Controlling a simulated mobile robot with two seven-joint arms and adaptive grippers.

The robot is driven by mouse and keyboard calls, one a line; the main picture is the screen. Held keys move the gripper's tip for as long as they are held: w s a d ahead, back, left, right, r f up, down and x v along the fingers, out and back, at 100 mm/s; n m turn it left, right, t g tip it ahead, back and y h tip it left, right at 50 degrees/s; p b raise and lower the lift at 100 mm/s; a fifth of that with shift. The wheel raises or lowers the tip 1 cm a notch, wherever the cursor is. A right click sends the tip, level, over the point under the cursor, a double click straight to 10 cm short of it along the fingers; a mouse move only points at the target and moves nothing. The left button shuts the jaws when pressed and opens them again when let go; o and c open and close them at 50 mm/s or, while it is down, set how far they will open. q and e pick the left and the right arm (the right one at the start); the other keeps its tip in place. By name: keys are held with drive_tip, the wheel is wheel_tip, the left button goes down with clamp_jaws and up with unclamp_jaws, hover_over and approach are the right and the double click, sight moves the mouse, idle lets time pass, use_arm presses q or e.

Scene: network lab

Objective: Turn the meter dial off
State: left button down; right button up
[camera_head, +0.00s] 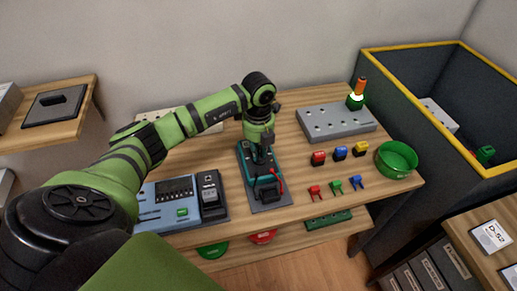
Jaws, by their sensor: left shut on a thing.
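The meter (268,192) is a teal and dark device lying on a grey mat on the wooden table, with a red lead at its right side. My left arm comes in from the left and reaches down over it. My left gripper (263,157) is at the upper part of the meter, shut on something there. The dial is hidden under the gripper, so its setting cannot be read. My right gripper is not in view.
A blue-grey panel (160,213) and a dark handset (210,190) are left of the meter. Coloured blocks (340,153), clips (335,186), a green bowl (397,158) and a grey perforated block (335,122) are to the right. A dark yellow-rimmed bin (400,95) stands beyond.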

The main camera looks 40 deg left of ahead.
use_arm(q)
drive_tip(key=n, duration=0.3)
drive_tip(key=shift+s+p, duration=0.1)
drive_tip(key=shift+p, duration=0.3)
drive_tip(key=n+p, duration=0.1)
drive_tip(key=n, duration=0.4)
drive_tip(key=shift+s+r+p, duration=0.1)
drive_tip(key=shift+s+p, duration=0.05)
drive_tip(key=shift+p, duration=0.25)
drive_tip(key=n+p, duration=0.2)
drive_tip(key=n, duration=0.3)
drive_tip(key=shift+s+d, duration=0.1)
drive_tip(key=shift+d+n+p, duration=0.1)
drive_tip(key=shift+n+p, duration=0.85)
drive_tip(key=shift+n, duration=1.25)
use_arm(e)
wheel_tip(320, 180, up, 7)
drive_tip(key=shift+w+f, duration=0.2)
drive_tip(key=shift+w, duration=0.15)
use_arm(q)
drive_tip(key=c, duration=1.2)
unclamp_jaws()
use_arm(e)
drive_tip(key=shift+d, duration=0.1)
